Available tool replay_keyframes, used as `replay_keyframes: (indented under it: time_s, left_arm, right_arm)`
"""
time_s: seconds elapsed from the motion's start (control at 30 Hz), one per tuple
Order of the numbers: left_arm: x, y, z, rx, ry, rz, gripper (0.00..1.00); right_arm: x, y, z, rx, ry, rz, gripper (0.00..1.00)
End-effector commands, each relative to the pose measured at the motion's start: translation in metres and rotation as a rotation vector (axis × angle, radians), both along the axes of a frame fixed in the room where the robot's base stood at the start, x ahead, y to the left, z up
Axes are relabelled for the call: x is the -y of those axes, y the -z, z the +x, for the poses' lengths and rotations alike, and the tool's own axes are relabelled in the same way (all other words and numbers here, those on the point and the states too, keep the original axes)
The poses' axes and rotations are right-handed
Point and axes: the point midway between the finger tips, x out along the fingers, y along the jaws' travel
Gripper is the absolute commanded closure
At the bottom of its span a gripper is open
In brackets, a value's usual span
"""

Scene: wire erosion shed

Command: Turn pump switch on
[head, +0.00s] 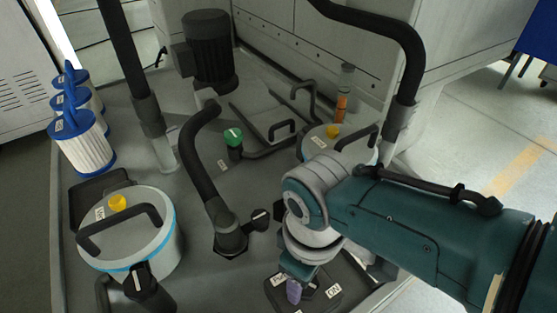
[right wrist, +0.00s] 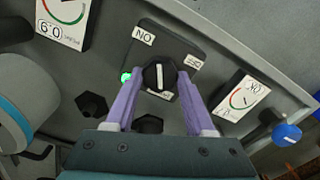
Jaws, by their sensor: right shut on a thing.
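The pump switch (right wrist: 159,76) is a round black knob with a white line, on a dark square plate (right wrist: 178,48) with white labels; one reads ON, upside down in the right wrist view. A small green light (right wrist: 125,77) glows beside the plate. My right gripper (right wrist: 159,82) has its two purple fingers on either side of the knob, shut on it. In the head view the right gripper (head: 294,291) reaches down to the switch plate (head: 325,296) at the bottom, and my wrist hides the knob. My left gripper is not in view.
Two gauges, one left (right wrist: 66,12) and one right (right wrist: 241,101), flank the plate, with a blue knob (right wrist: 287,132) farther right. In the head view, lidded filter housings (head: 150,235), black hoses, a green-topped valve (head: 233,137) and a pump motor (head: 210,50) crowd the tray.

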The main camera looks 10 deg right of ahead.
Motion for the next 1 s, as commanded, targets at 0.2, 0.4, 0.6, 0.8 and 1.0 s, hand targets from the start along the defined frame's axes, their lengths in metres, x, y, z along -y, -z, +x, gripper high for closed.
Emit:
replay_keyframes:
  time_s: [0.2, 0.4, 0.6, 0.8, 1.0]
  left_arm:
    - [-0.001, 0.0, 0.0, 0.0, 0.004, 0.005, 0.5]
    - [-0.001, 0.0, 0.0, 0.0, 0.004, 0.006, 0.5]
    - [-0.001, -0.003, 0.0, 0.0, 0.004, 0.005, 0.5]
    - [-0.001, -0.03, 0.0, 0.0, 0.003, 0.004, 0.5]
    - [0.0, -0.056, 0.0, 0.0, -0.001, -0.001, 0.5]
  right_arm:
    - [0.0, 0.001, 0.0, 0.0, -0.002, -0.001, 0.29]
    - [0.0, 0.0, 0.0, 0.0, -0.001, -0.001, 0.16]
    - [0.0, -0.003, 0.0, 0.001, 0.0, -0.001, 0.16]
    - [0.0, -0.038, 0.0, 0.001, -0.001, -0.001, 0.16]
    - [0.001, -0.077, 0.0, 0.001, -0.001, 0.0, 0.16]
